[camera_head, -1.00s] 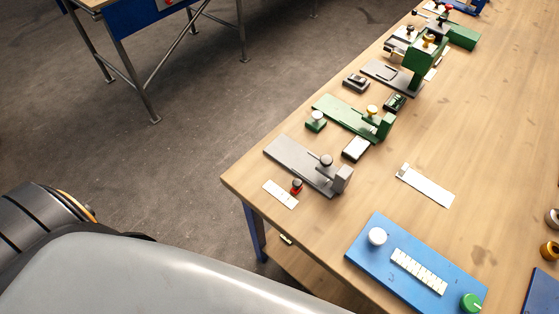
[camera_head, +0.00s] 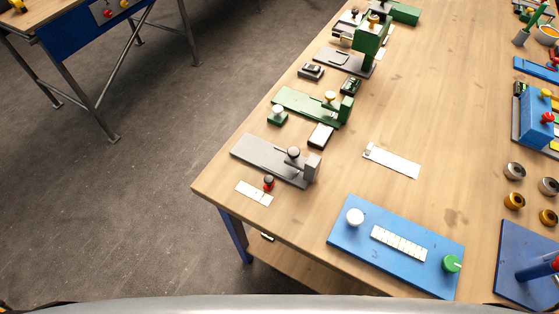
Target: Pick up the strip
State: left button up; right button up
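A flat white strip (camera_head: 394,162) lies on the wooden table (camera_head: 440,115), right of the grey and green devices and above the blue board. It has a small raised grey piece at its left end. A shorter white strip (camera_head: 254,194) lies near the table's left corner, with a small red and black knob (camera_head: 268,183) at its upper edge. I cannot tell which one the task means. Neither of my grippers shows in the head view.
A blue board (camera_head: 352,249) with white and green knobs sits at the table's front. A grey device (camera_head: 262,158) and a green device (camera_head: 300,102) stand along the left edge. Blue fixtures crowd the right side. Grey floor (camera_head: 100,220) is open left of the table.

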aim_at(410, 169)
jog(key=j+z, duration=0.15)
jog(key=j, duration=0.25)
jog(key=k+j+z, duration=0.1)
jog(key=j, duration=0.25)
jog(key=k+j+z, duration=0.15)
jog(key=j, duration=0.2)
jog(key=k+j+z, duration=0.1)
jog(key=j, duration=0.3)
